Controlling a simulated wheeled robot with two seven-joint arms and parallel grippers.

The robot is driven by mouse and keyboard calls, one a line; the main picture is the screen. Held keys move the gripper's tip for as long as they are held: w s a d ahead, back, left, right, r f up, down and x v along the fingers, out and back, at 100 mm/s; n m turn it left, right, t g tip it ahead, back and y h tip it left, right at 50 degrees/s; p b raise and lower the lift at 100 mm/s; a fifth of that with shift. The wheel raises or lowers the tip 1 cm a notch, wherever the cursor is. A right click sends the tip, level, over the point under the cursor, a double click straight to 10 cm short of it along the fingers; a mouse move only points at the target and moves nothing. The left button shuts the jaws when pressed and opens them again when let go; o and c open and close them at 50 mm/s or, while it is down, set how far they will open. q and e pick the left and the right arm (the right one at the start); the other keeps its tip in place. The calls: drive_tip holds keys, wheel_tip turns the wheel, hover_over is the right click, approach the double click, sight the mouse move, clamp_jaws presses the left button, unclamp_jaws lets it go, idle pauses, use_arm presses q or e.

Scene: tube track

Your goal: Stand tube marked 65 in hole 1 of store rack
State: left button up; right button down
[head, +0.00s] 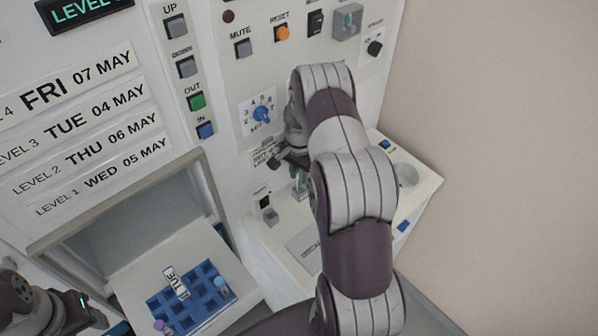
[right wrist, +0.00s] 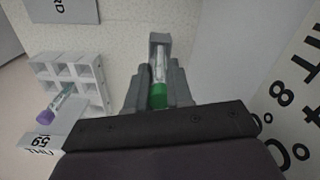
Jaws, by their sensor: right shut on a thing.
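My right gripper (right wrist: 160,85) is shut on a clear tube with a green cap (right wrist: 159,96); no marking on this tube is readable. In the head view the right gripper (head: 298,186) is low over the white side bench, mostly hidden by my arm. A tube with a purple cap (right wrist: 45,116) is in a white rack (right wrist: 84,68) in the right wrist view. A white tag (right wrist: 42,146) beside it appears to read 65 THU, upside down. A blue rack (head: 190,312) in the open compartment holds several tubes, one tagged TUE (head: 176,282). My left gripper (head: 85,308) is partly in view at lower left.
The white side bench (head: 262,238) stands below a panel with a blue dial (head: 262,114) and several buttons. A label board (head: 75,130) lists levels and dates above the compartment (head: 130,232). A plain wall (head: 490,150) is on the right.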

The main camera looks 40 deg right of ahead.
drive_tip(key=shift+f+b, duration=0.55)
drive_tip(key=shift+f, duration=0.1)
drive_tip(key=c, duration=0.9)
unclamp_jaws()
drive_tip(key=shift+c, duration=0.2)
drive_tip(key=shift+r, duration=0.25)
wheel_tip(320, 180, up, 11)
drive_tip(key=b, duration=0.3)
drive_tip(key=shift+r+b, duration=0.1)
drive_tip(key=shift+b, duration=0.3)
drive_tip(key=shift+r, duration=0.5)
